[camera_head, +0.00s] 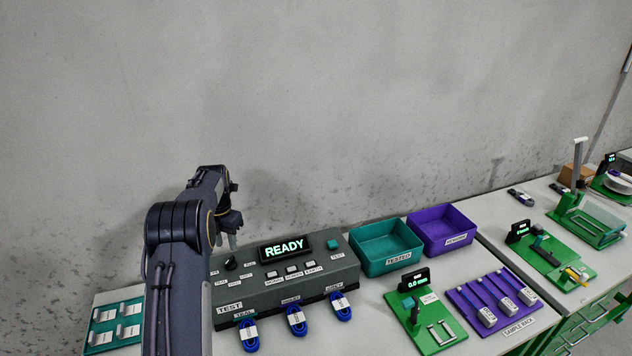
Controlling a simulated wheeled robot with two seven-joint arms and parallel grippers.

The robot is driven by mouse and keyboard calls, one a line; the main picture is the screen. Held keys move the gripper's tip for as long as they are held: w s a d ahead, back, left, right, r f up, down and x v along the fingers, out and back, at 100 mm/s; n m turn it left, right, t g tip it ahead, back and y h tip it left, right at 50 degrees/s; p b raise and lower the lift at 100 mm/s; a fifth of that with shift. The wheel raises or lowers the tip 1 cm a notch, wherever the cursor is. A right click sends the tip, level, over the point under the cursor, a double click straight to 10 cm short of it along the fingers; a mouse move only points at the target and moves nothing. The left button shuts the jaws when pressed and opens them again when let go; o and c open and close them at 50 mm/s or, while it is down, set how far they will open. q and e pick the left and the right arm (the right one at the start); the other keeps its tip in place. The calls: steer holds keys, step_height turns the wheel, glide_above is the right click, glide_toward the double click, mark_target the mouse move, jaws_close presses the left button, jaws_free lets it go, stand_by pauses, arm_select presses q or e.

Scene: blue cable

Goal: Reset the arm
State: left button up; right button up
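My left arm rises from the bottom edge of the head view and bends over at its top. Its gripper (229,239) points down over the left end of the grey tester box (315,277), whose display reads READY. The fingertips are small and partly behind my arm, so I cannot tell whether they are open; no held object shows. Several coiled blue cables with white tags (297,320) lie in a row along the tester's front. My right gripper is not in view.
A teal bin (388,262) and a purple bin (443,243) stand right of the tester. A green gauge (425,318) and a purple sample rack (492,306) lie in front of them. A teal board (100,338) is at the left. A grey wall stands behind.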

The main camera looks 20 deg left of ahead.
arm_select(q)
steer(key=s+d+r+m+t+h+b, duration=0.2)
steer(key=s+d+r+m+t+h, duration=0.1)
steer(key=s+d+r+m, duration=1.3)
steer(key=s+d+f+m+t, duration=0.1)
steer(key=s+d+f+m, duration=0.1)
steer(key=s+d+m, duration=0.4)
steer(key=s+d+f+m+t+h, duration=0.1)
steer(key=s+d+f+m, duration=0.2)
steer(key=s+m, duration=0.9)
steer(key=d, duration=0.3)
steer(key=shift+s+f+b, duration=0.2)
steer(key=shift+f+b, duration=0.05)
steer(key=shift+b, duration=0.1)
jaws_close()
